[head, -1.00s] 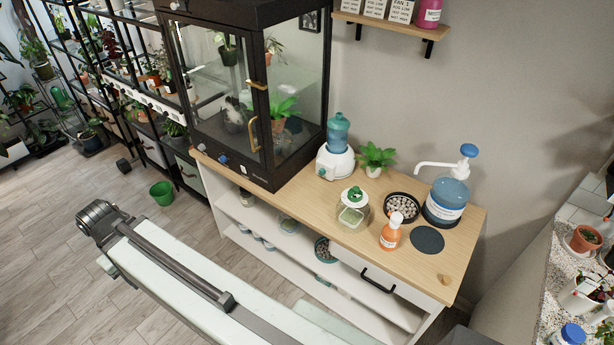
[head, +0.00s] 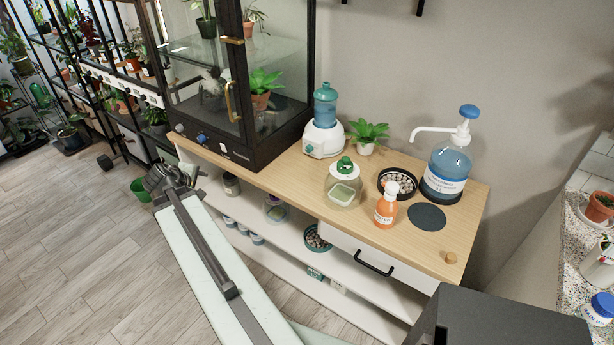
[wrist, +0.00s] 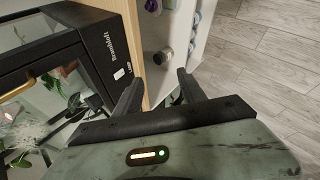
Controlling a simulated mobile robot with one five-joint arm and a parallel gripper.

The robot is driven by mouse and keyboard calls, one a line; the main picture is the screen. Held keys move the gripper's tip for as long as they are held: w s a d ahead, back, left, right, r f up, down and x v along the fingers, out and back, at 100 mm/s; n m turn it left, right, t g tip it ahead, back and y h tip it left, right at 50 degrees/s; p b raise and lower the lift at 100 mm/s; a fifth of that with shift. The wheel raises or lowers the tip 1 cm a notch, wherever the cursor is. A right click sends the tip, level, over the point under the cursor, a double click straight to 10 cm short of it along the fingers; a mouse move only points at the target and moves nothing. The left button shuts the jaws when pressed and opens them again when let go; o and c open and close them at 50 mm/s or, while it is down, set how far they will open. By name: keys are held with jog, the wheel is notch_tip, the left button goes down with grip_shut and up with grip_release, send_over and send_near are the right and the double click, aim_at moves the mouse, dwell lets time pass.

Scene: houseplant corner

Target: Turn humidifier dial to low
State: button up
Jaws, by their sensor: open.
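The humidifier (head: 322,138) stands on the wooden top just right of the glass cabinet in the head view. It has a white base and a teal bottle. A small dial (head: 309,149) shows low on its front; its setting is too small to read. My gripper (wrist: 157,79) is open and empty in the wrist view, its two dark fingers apart near the shelf unit's front edge. The humidifier is not in the wrist view. In the head view my arm reaches toward the cabinet's lower front, but the fingers cannot be made out there.
The black-framed glass cabinet (head: 240,152) is left of the humidifier. A leafy plant (head: 367,131), a glass jar (head: 344,188), an orange bottle (head: 385,207), a pebble dish (head: 411,168) and a pump bottle (head: 446,168) stand to its right. The floor (head: 70,230) at left is clear.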

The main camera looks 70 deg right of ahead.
jog(key=s+d+f+n+g+h+b, duration=0.1)
jog(key=s+d+f+h+b, duration=0.1)
jog(key=s+d+b, duration=0.5)
jog(key=s+d+f+n+h, duration=0.1)
jog(key=s+d+f+h, duration=0.3)
jog(key=d, duration=0.6)
jog(key=n+g+h+b, duration=0.1)
jog(key=n+b, duration=0.2)
jog(key=b, duration=0.2)
send_near(308, 150)
jog(key=shift+w+d+f, duration=0.1)
jog(key=shift+d+f, duration=0.1)
jog(key=shift+d, duration=0.05)
jog(key=shift+r, duration=0.15)
jog(key=b+x, duration=0.1)
jog(key=x, duration=0.7)
jog(key=shift+a, duration=0.15)
grip_shut()
